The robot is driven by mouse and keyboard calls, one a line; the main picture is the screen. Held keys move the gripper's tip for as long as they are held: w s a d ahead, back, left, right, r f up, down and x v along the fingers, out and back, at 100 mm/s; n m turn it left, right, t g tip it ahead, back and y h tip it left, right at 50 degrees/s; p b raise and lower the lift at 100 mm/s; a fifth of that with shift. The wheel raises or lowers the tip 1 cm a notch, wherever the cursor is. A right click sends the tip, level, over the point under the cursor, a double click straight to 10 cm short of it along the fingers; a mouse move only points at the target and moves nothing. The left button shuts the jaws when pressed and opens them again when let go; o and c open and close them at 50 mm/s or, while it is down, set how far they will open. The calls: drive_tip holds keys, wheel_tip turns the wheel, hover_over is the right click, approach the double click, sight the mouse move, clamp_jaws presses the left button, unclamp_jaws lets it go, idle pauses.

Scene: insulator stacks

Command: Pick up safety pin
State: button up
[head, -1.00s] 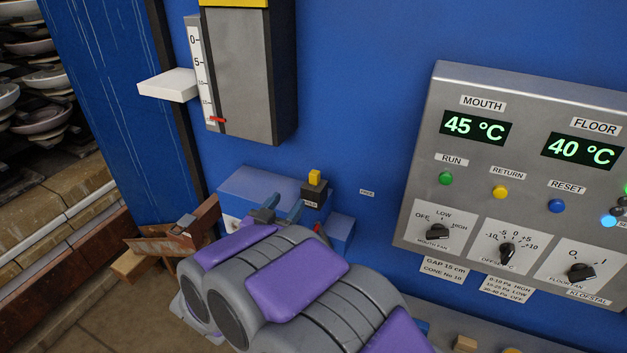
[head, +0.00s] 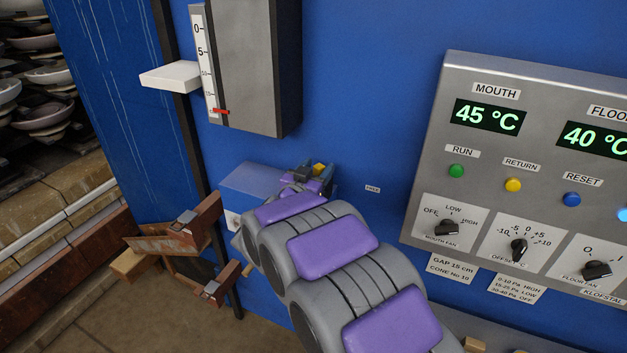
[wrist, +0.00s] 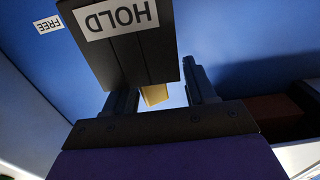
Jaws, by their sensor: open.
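A small yellow piece (head: 319,168), which I take to be the safety pin, shows at the dark block (wrist: 135,62) labelled HOLD. In the wrist view the yellow piece (wrist: 155,95) appears between my two fingers, beyond the dark block's edge. My gripper (head: 321,176) is open around it, one finger on each side. I cannot tell whether the fingers touch it. The HOLD label appears upside down in the wrist view. In the head view my gripper and arm hide most of the block and the lower part of the yellow piece.
A FREE label (head: 372,189) is on the blue wall right of my gripper. A grey control panel (head: 430,180) with knobs and lights stands further right. A grey box with a scale (head: 255,70) is above. A brown bracket (head: 180,237) is at lower left.

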drive_tip(key=shift+w+d, duration=0.45)
drive_tip(key=shift+d, duration=0.15)
drive_tip(key=shift+w+d+r, duration=0.1)
drive_tip(key=shift+d+r, duration=0.05)
drive_tip(key=shift+d, duration=0.35)
drive_tip(key=shift+a, duration=0.85)
drive_tip(key=c, duration=0.6)
drive_tip(key=shift+d, duration=0.5)
drive_tip(key=c, duration=0.4)
drive_tip(key=shift+a, duration=0.1)
clamp_jaws()
